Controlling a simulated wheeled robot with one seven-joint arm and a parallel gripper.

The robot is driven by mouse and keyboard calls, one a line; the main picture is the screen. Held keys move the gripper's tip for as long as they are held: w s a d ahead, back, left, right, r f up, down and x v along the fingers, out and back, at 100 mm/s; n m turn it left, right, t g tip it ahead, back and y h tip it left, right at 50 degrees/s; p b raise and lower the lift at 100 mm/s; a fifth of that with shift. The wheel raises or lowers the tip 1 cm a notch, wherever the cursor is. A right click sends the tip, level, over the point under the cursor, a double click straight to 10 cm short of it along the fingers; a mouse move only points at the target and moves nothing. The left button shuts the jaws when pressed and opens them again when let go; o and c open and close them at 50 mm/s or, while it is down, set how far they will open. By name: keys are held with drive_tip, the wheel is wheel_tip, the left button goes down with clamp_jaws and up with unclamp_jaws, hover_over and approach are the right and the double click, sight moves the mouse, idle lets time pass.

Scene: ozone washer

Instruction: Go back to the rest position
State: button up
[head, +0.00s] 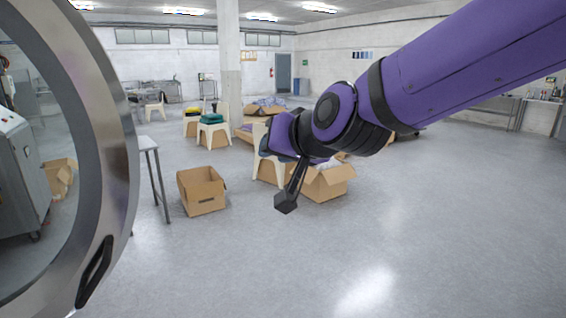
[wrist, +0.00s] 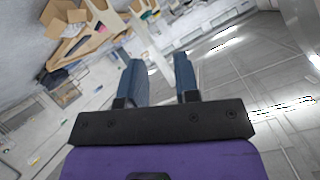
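My gripper (wrist: 160,82) shows in the wrist view with its two dark blue fingers apart. Nothing is between them. In the head view my purple arm reaches in from the upper right. Its end hangs in mid-air near the middle of the picture, in front of the chairs and boxes behind it. The fingertips are hard to make out there. The task names no object to handle.
A large round metal door ring (head: 118,150) with a black handle fills the left side, close by. A small metal table (head: 148,143) stands behind it. An open cardboard box (head: 203,191) and another box (head: 328,183) sit on the floor. The floor at front right is clear.

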drive_tip(key=s+d+g+h, duration=0.1)
drive_tip(key=s+d+h, duration=0.15)
drive_tip(key=d, duration=0.65)
drive_tip(key=s+d+g+h, duration=0.1)
drive_tip(key=s+d, duration=0.3)
drive_tip(key=d, duration=0.4)
drive_tip(key=s+d+f+m+g+h, duration=0.1)
drive_tip(key=s+d+f+g+h, duration=0.2)
drive_tip(key=s+d, duration=1)
drive_tip(key=shift+d+f+m+h, duration=0.4)
drive_tip(key=shift+d+h, duration=0.05)
drive_tip(key=shift+d, duration=0.3)
